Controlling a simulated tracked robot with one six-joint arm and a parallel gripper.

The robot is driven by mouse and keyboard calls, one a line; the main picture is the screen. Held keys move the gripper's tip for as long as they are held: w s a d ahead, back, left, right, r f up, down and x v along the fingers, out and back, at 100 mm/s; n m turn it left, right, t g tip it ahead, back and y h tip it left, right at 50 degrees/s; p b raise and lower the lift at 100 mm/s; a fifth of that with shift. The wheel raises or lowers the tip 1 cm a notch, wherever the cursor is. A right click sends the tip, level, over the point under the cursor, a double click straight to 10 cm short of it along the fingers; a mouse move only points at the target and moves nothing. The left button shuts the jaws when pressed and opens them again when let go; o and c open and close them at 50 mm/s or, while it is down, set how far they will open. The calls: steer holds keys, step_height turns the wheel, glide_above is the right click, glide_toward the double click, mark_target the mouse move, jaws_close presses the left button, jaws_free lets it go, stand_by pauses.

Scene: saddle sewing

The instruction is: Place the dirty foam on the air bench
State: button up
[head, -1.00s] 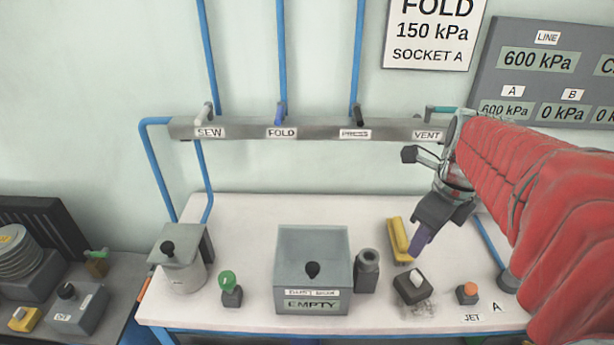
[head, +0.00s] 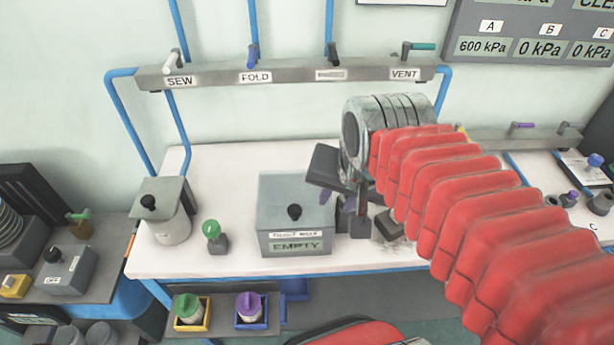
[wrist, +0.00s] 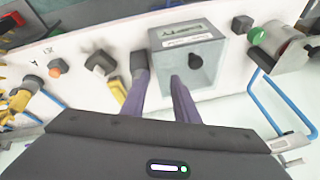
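My gripper (head: 345,203) is over the bench near the right side of the grey dust box (head: 280,220). In the wrist view its two purple fingers (wrist: 158,76) are apart with nothing seen between them. The dust box (wrist: 205,45) has a black knob and an "EMPTY" label. I cannot tell for sure which thing is the dirty foam. A dark block (wrist: 100,62) with dark specks around it sits on the bench; my arm partly hides it in the head view (head: 388,222). The white bench (head: 230,263) with air pipes behind is probably the air bench.
A green-knobbed item (head: 213,238) and a lidded pot (head: 168,222) stand left of the box. A valve rail (head: 300,71) runs behind.

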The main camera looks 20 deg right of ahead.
steer(key=a+n, duration=0.1)
steer(key=n, duration=0.1)
steer(key=s+a+n, duration=0.1)
steer(key=n, duration=0.1)
steer(key=a+n, duration=0.1)
steer(key=n, duration=0.2)
steer(key=shift+s+a+f+t, duration=0.1)
steer(key=shift+s+a+t, duration=0.2)
steer(key=shift+t, duration=0.1)
